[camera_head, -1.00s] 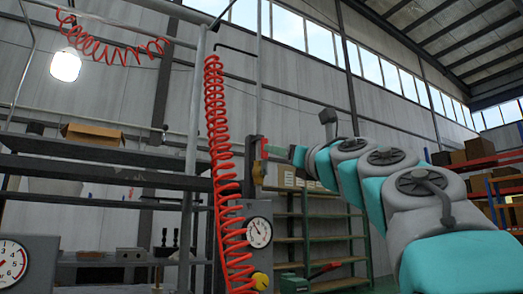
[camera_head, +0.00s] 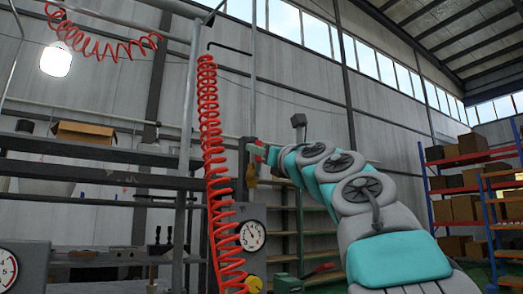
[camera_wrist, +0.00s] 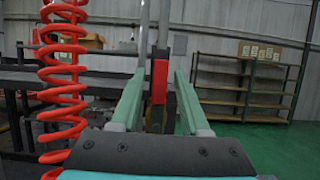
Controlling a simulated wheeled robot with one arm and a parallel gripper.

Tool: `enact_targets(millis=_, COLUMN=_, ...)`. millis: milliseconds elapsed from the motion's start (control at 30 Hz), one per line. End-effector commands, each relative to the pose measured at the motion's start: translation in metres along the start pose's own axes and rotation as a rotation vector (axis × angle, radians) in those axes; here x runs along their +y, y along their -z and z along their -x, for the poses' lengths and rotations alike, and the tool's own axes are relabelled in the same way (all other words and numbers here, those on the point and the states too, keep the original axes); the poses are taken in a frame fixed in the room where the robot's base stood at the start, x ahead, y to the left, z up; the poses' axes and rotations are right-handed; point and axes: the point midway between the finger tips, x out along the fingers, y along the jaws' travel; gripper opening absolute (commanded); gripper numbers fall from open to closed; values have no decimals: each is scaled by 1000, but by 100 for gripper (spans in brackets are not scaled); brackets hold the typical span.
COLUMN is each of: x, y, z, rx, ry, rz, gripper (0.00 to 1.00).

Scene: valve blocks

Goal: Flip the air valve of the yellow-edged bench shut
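The air valve has a red handle (camera_wrist: 159,82), which stands upright between my gripper's fingers in the wrist view. Clear gaps show on both sides of it. My gripper (camera_wrist: 161,70) is open, its two pale green fingers to the left and right of the handle. In the head view my gripper (camera_head: 263,152) is at the valve, and its fingers partly hide the red handle. A brass-coloured valve part (camera_head: 251,172) shows just below. No yellow bench edge can be made out in these views.
A coiled red hose (camera_head: 211,150) hangs just left of the valve; it is also close to my gripper in the wrist view (camera_wrist: 62,90). A grey box with a gauge (camera_head: 252,235) sits below. Green shelving (camera_wrist: 250,85) stands behind at right, with open floor before it.

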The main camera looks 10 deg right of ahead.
Motion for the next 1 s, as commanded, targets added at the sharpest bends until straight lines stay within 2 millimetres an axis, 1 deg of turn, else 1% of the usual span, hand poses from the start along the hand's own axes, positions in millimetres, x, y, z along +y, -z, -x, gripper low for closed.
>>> enact_targets(millis=33, x=0, y=0, z=0, rx=0, ry=0, rz=0, gripper=39)
enact_targets(millis=300, x=0, y=0, z=0, rx=0, ry=0, rz=0, gripper=9)
enact_targets(millis=400, x=0, y=0, z=0, rx=0, ry=0, rz=0, gripper=0)
enact_targets(millis=1000, x=0, y=0, z=0, rx=1, ry=0, rz=0, gripper=0)
